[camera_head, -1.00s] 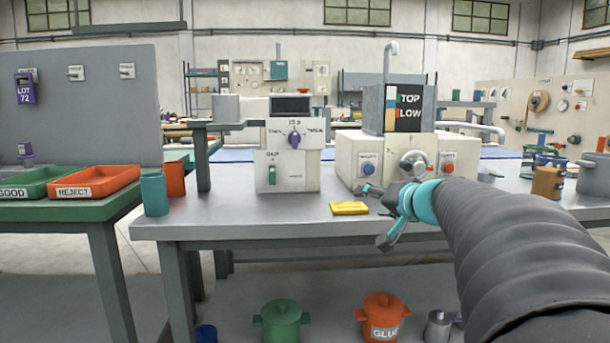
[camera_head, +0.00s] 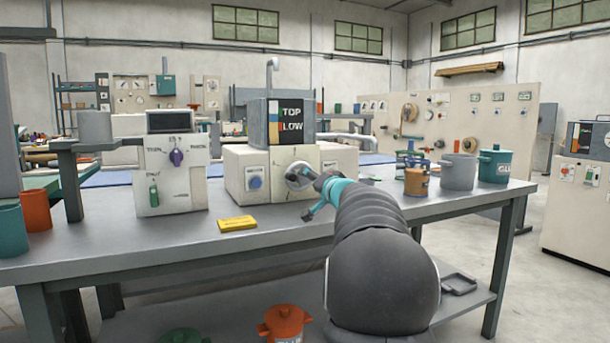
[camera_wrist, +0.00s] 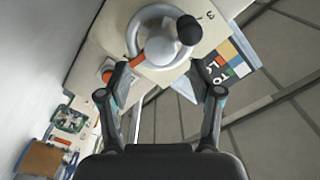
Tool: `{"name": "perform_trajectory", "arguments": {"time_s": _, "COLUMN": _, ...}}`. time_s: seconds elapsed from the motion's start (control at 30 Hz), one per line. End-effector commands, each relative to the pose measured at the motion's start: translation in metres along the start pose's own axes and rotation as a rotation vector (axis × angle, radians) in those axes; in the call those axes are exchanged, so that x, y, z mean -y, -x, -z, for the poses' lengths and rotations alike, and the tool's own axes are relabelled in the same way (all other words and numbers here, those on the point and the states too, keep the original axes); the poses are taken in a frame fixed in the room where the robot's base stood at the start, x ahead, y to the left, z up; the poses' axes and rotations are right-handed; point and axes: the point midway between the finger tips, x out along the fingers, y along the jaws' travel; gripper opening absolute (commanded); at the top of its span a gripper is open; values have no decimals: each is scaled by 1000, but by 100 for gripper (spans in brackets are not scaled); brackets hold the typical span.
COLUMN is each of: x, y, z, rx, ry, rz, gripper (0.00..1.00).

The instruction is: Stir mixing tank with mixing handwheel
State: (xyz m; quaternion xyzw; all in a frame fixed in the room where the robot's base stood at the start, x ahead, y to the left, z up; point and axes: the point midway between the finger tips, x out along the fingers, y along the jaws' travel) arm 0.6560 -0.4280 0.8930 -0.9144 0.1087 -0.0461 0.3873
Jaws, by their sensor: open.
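A cream machine (camera_head: 237,163) on the workbench carries a grey box with a TOP/LOW label (camera_head: 291,122), perhaps the mixing tank. On its front is a round pale handwheel (camera_head: 298,174), partly hidden by my gripper (camera_head: 318,192). In the wrist view the handwheel (camera_wrist: 150,47) has a dark knob (camera_wrist: 189,30) at its rim, with a "3" mark beside it. My gripper (camera_wrist: 158,66) is open, its two fingers spread just below the wheel in that view. Nothing is between them. I cannot tell whether a finger touches the wheel.
A blue button (camera_head: 255,182) is left of the wheel; an orange button (camera_wrist: 107,76) shows in the wrist view. A yellow block (camera_head: 237,223) lies on the bench (camera_head: 130,236). Another machine (camera_head: 165,185) with a purple knob stands left. Several pots and cups stand right.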

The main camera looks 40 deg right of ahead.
Motion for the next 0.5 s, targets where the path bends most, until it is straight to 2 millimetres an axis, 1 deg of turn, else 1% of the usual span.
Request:
{"name": "perform_trajectory", "arguments": {"time_s": 0.03, "x": 2, "y": -10, "z": 1, "rx": 2, "ry": -1, "rz": 0, "gripper": 65}}
{"name": "perform_trajectory", "arguments": {"time_s": 0.2, "x": 2, "y": -35, "z": 1, "rx": 2, "ry": -1, "rz": 1, "gripper": 65}}
{"name": "perform_trajectory", "arguments": {"time_s": 0.33, "x": 1, "y": -46, "z": 0, "rx": 1, "ry": -1, "rz": 0, "gripper": 65}}
{"name": "perform_trajectory", "arguments": {"time_s": 0.5, "x": 1, "y": -52, "z": 0, "rx": 0, "ry": 0, "rz": 1, "gripper": 65}}
